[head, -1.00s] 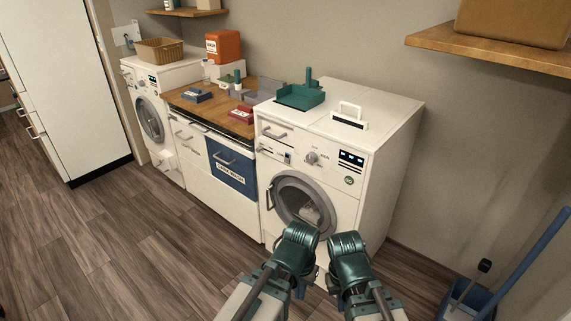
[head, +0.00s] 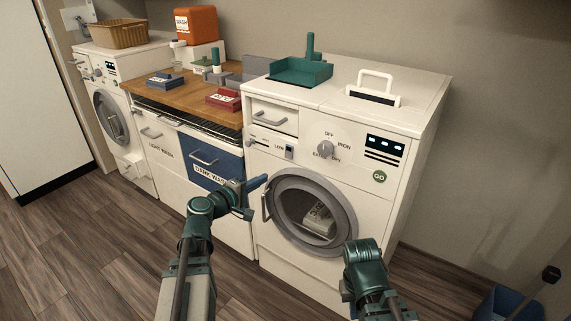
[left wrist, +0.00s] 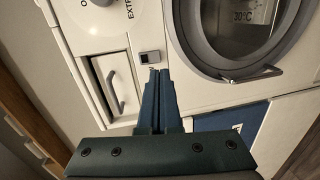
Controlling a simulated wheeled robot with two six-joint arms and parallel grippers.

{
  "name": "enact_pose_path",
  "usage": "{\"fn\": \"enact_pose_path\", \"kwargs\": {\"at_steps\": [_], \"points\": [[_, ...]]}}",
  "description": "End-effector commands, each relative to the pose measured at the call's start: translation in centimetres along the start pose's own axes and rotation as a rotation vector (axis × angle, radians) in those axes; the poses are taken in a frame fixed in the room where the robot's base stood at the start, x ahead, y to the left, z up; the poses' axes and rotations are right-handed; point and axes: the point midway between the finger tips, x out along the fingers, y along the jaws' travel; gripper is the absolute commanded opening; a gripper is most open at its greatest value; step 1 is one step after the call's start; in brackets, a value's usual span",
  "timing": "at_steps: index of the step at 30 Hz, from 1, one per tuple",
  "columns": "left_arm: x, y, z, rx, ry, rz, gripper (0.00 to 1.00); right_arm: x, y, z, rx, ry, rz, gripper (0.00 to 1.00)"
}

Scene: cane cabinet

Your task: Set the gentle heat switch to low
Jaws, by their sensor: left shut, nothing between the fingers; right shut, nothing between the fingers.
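The gentle heat switch (head: 289,152) is a small grey rocker on the front panel of the right machine, beside the word LOW. In the left wrist view the switch (left wrist: 150,57) sits just beyond my fingertips; which way it is set is too small to tell. My left gripper (head: 262,181) is shut and empty, in front of the machine, below and left of the switch in the head view. Its closed blue fingers (left wrist: 158,73) point toward the panel, and contact cannot be told. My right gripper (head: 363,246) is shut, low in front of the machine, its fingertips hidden.
The machine's round door (head: 312,212) with a handle is below the switch. A dark blue wash bin front (head: 212,163) stands left.

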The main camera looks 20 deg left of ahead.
Motion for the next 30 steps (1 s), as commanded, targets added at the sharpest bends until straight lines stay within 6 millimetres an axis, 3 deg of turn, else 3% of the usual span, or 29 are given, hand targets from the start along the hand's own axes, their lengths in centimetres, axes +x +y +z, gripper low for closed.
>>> {"fn": "enact_pose_path", "kwargs": {"at_steps": [4,17,30], "points": [[-0.5,-0.1,-1.5,-0.034,0.038,0.03,0.0,0.6,-0.1,0.0,0.0,0.0,0.0,0.0],[0.1,0.1,-1.6,-0.036,0.038,0.032,0.0,0.6,-0.1,0.0,0.0,0.0,0.0,0.0],[8.4,0.2,-2.0,-0.035,0.035,0.032,0.0,1.7,-0.2,-0.1,0.0,0.0,0.0,0.0]]}}
